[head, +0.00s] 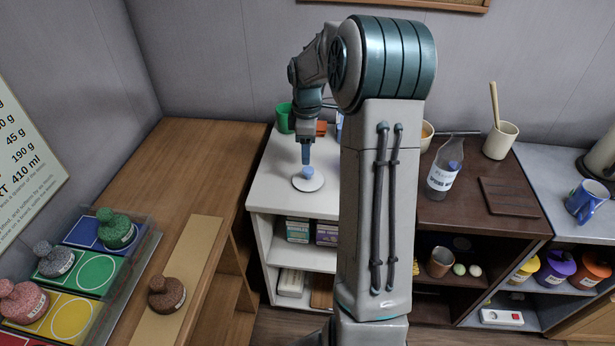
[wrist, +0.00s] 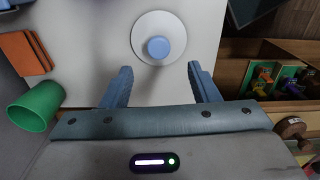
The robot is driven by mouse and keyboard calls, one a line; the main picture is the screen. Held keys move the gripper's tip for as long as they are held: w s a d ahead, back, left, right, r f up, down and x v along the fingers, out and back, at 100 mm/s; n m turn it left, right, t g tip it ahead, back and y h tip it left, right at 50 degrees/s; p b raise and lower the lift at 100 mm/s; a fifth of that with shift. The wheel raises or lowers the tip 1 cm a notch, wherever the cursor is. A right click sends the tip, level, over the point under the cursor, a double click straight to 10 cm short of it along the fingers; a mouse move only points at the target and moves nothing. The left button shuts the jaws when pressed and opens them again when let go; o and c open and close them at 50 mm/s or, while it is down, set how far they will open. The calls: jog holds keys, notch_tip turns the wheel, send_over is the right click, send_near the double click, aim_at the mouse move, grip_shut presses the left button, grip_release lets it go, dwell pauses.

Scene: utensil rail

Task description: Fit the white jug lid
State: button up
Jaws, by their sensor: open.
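The white lid (head: 309,184) is a round disc with a blue knob on top. It lies flat on the white counter, knob up, and shows whole in the wrist view (wrist: 145,25). My gripper (head: 306,158) points down close above the knob in the head view. In the wrist view my gripper (wrist: 160,70) has its two blue fingers spread wide with nothing between them. The knob appears ahead of the fingertips there, apart from them. I cannot make out a white jug; my arm hides part of the counter.
A clear labelled bottle (head: 441,178) and a dark board (head: 509,197) are on the brown counter to the right. The counter around the lid is clear.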

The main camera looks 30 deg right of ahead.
aim_at(308, 169)
notch_tip(308, 169, down, 9)
jog(key=shift+d+r+p, duration=0.15)
jog(key=shift+r+p, duration=0.05)
jog(key=shift+p, duration=0.45)
jog(key=c, duration=1)
